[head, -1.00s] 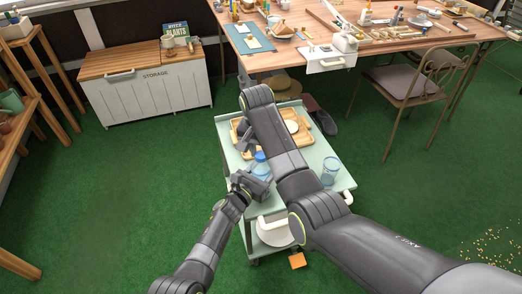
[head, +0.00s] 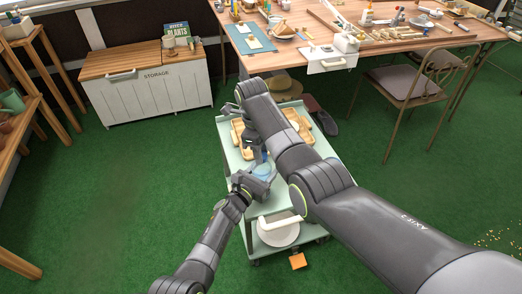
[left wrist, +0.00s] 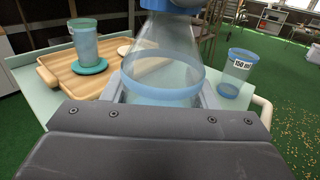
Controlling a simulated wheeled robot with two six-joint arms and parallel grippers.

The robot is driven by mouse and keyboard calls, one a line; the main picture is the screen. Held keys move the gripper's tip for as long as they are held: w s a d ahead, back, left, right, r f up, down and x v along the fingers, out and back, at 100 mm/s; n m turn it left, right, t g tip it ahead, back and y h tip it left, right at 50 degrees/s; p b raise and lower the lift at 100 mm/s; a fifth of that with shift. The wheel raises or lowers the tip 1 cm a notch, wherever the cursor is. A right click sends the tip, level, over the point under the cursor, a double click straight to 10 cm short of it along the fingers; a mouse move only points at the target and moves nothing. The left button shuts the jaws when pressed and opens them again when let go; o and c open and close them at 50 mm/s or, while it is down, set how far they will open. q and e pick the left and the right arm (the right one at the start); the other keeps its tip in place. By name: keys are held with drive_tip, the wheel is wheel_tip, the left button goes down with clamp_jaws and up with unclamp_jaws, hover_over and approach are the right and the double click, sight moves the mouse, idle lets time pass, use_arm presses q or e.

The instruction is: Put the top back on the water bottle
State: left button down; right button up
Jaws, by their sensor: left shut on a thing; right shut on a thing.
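The water bottle (head: 264,170) is clear with blue bands and stands upright on the cart. My left gripper (head: 260,179) is shut around its body. My right gripper (head: 258,149) points down just above the bottle and is shut on a small blue piece, apparently the bottle top (head: 264,156). I cannot tell whether the top touches the neck; my fingers and the picture edge hide that spot.
The pale green cart (head: 285,197) carries a wooden tray (left wrist: 68,78) with a blue cup (left wrist: 84,40) on a teal saucer (left wrist: 89,67). A clear measuring cup (left wrist: 238,72) stands right of the bottle. A worktable (head: 300,52) is behind the cart. My right arm covers much of the cart.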

drive_tip(key=m, duration=0.5)
drive_tip(key=shift+m, duration=0.3)
drive_tip(key=shift+w, duration=0.1)
drive_tip(key=o, duration=0.9)
drive_tip(key=shift+o, duration=0.2)
drive_tip(key=shift+r, duration=2.25)
drive_tip(key=shift+c, duration=0.3)
